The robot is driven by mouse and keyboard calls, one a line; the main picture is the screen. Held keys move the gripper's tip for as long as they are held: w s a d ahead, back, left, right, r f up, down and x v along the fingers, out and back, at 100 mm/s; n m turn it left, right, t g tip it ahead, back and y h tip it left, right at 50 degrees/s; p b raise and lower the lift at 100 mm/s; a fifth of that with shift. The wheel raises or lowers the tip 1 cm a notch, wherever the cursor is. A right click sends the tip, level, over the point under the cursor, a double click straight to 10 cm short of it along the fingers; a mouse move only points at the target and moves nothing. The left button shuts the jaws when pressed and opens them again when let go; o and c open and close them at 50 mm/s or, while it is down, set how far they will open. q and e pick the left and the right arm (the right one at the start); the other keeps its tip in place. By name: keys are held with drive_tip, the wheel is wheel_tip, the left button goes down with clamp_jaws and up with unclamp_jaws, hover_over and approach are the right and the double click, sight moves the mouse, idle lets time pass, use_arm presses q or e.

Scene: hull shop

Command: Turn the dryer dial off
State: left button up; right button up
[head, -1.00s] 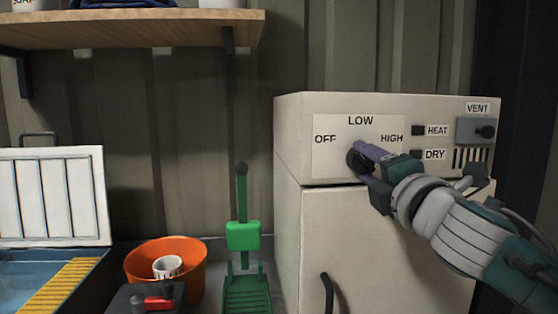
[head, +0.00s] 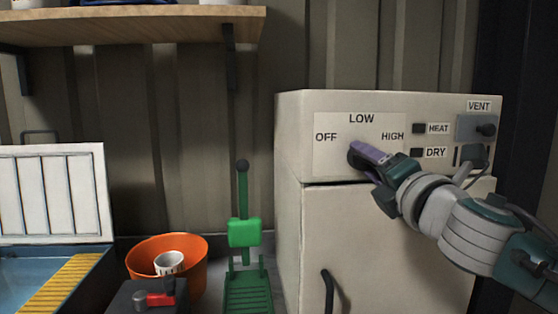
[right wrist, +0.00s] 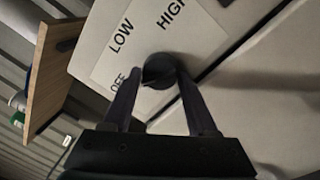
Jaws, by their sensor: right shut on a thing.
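The dryer (head: 340,230) is a cream cabinet with a white dial plate (head: 325,155) marked OFF, LOW and HIGH. The dark round dial (head: 353,159) sits below LOW, mostly covered by my gripper in the head view. My right gripper (head: 360,156) reaches in from the right and is shut on the dial. In the right wrist view the black dial (right wrist: 158,66) lies between the two fingertips. I cannot tell which mark the dial points to. My left gripper is not in view.
HEAT and DRY indicators (head: 418,152) and a VENT control (head: 478,129) are right of the plate, close to my arm. The dryer door handle (head: 327,290) is below. A green lever stand (head: 244,232), an orange bowl (head: 190,280) and a wooden shelf (head: 150,27) are left.

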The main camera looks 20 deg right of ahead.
drive_tip(key=o, duration=1.1)
drive_tip(key=shift+f, duration=0.15)
drive_tip(key=shift+c, duration=0.2)
drive_tip(key=o, duration=0.3)
drive_tip(key=s+a+b, duration=0.1)
drive_tip(key=s, duration=0.8)
drive_tip(key=shift+s+a+f, duration=0.35)
drive_tip(key=shift+s, duration=0.05)
